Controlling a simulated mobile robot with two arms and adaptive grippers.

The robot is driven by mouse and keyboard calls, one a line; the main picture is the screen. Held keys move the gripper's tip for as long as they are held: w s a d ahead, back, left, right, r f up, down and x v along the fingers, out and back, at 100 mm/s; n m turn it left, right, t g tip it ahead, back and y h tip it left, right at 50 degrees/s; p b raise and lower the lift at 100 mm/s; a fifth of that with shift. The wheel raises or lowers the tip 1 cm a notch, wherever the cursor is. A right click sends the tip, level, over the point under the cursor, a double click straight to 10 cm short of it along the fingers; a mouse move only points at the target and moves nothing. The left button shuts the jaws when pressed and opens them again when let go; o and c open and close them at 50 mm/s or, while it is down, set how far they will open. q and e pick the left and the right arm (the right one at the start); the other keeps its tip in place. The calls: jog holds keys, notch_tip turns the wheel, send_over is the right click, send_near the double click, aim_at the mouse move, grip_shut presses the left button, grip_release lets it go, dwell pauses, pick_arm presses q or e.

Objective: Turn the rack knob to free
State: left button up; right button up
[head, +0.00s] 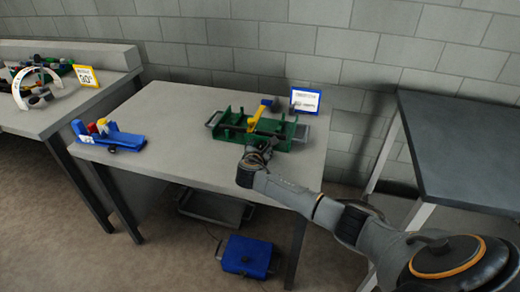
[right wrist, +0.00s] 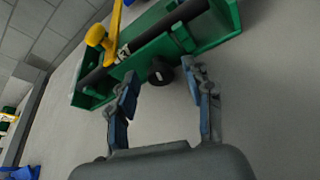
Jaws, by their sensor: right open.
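The green rack (head: 232,133) stands on the middle table, with a dark bar along it and a yellow lever (head: 256,114) rising across it. In the right wrist view the green rack (right wrist: 150,47) fills the top, and the lever's round yellow end (right wrist: 95,35) shows. A small black knob (right wrist: 161,72) with a pale mark sits on the rack's near side. My right gripper (head: 258,148) is at the rack's near side. Its open, empty fingers (right wrist: 160,82) stand either side of the knob, apparently just short of it. My left gripper is out of view.
A blue holder (head: 110,137) with coloured pieces stands at the table's left. A small sign (head: 305,100) stands behind the rack. A blue case (head: 247,256) is on the floor. The dark table (head: 460,150) at right is bare.

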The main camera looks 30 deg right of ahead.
jog(key=shift+w+d+f, duration=0.1)
jog(key=shift+d, duration=0.05)
grip_shut()
jog(key=n+p, duration=0.1)
jog(key=p, duration=0.3)
jog(key=shift+r+n+g+h, duration=0.3)
jog(key=shift+r+g, duration=0.1)
jog(key=shift+w+f+n+g+p, duration=0.1)
jog(key=shift+f+n+g+p, duration=0.25)
jog(key=shift+n+p, duration=0.2)
grip_release()
jog(key=shift+h, duration=0.3)
